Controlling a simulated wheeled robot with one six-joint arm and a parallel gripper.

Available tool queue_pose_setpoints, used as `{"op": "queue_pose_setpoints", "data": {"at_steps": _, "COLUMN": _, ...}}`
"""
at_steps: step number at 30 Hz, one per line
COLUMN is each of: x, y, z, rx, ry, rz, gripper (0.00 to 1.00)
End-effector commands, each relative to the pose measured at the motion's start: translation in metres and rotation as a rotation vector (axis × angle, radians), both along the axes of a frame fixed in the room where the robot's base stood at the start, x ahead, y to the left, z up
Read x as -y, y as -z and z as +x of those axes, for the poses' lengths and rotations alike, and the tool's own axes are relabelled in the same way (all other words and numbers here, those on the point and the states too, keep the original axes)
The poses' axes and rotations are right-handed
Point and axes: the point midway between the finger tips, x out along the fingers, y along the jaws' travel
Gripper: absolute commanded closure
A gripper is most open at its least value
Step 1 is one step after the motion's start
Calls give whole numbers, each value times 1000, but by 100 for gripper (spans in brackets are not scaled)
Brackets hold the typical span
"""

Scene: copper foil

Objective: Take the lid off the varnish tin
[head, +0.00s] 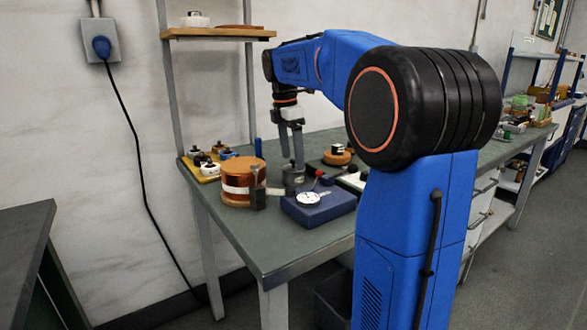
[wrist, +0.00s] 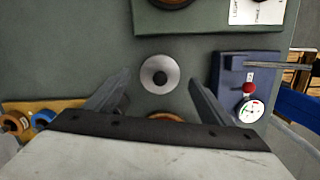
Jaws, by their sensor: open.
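The varnish tin appears to be the small grey round tin (head: 293,181) on the bench, partly hidden by my gripper's fingers. From above, in the wrist view, its pale grey round lid (wrist: 149,84) has a dark knob (wrist: 160,78) in the middle. The lid looks seated on the tin. My gripper (head: 292,160) points down over the tin, with its fingers apart and empty. In the wrist view my gripper (wrist: 160,77) has one finger on each side of the lid, with gaps between. I cannot tell the exact height of the fingertips relative to the knob.
A copper foil roll (head: 240,188) stands close left of the tin. A blue block with a dial gauge (head: 325,213) is close in front, right. A yellow tray (head: 208,179) holds small knobbed items at the back left. A dark green board (wrist: 205,18) lies beyond the tin.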

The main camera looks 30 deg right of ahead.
Motion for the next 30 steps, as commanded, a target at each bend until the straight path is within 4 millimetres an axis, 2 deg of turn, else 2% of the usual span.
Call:
{"op": "queue_pose_setpoints", "data": {"at_steps": 4, "x": 1, "y": 13, "z": 0, "rx": -1, "ry": 0, "rz": 0, "gripper": 25}}
{"op": "queue_pose_setpoints", "data": {"at_steps": 12, "x": 2, "y": 15, "z": 0, "rx": 0, "ry": 0, "rz": 0, "gripper": 25}}
{"op": "queue_pose_setpoints", "data": {"at_steps": 16, "x": 2, "y": 15, "z": 0, "rx": 0, "ry": 0, "rz": 0, "gripper": 56}}
{"op": "queue_pose_setpoints", "data": {"at_steps": 18, "x": 2, "y": 15, "z": 0, "rx": 0, "ry": 0, "rz": 0, "gripper": 68}}
{"op": "queue_pose_setpoints", "data": {"at_steps": 30, "x": 2, "y": 11, "z": 0, "rx": 1, "ry": 0, "rz": 0, "gripper": 68}}
